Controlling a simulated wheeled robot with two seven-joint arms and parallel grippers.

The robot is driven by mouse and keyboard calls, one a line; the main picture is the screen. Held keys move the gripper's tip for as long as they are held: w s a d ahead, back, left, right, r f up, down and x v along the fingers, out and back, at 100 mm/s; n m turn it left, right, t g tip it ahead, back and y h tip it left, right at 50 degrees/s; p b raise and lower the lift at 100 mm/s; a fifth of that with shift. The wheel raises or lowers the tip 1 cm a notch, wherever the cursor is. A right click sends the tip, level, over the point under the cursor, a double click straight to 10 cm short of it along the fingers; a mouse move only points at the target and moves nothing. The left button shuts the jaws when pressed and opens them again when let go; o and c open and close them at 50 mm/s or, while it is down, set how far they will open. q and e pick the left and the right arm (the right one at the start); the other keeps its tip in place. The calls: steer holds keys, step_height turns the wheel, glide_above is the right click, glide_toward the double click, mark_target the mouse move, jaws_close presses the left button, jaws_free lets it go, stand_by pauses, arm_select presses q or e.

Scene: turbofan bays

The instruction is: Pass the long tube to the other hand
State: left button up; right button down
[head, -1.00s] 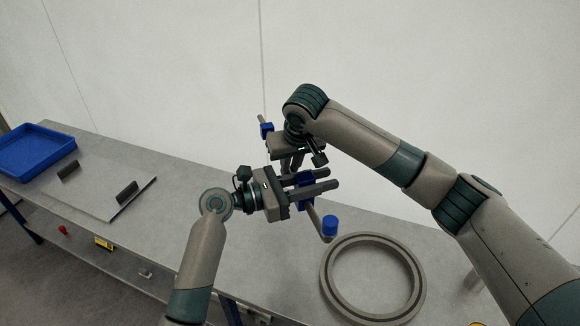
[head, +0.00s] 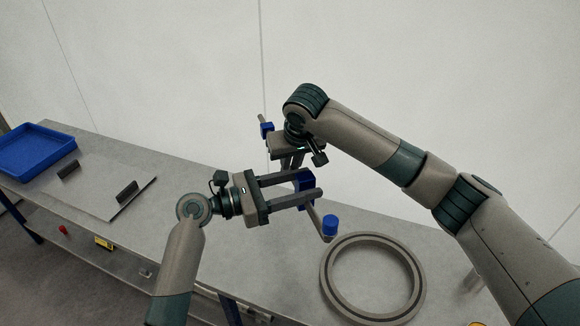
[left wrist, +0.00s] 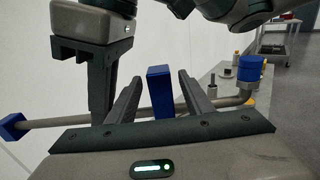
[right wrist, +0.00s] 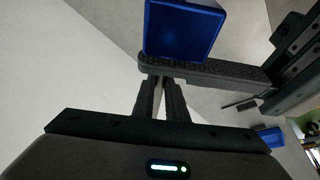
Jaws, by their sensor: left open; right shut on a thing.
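The long tube is thin and grey, with a blue block near its far end, another blue block (head: 303,177) midway and a blue cap (head: 330,225) on its bent end; its bare length shows in the left wrist view (left wrist: 62,121). My right gripper (head: 291,168) is shut on the tube above the bench, between the far and middle blocks. My left gripper (head: 316,182) is open, its fingers on either side of the middle block. In the left wrist view gaps show beside this block (left wrist: 160,91). The right wrist view shows the block (right wrist: 183,28) close up.
A large grey ring (head: 325,280) lies on the bench (head: 240,290) at the right, below the capped end. A blue tray (head: 62,166) and a plate with dark brackets (head: 126,191) are at the left. The bench between plate and grippers is mostly clear.

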arm_select(q)
steer(key=v, duration=0.7)
steer(key=shift+a, duration=0.25)
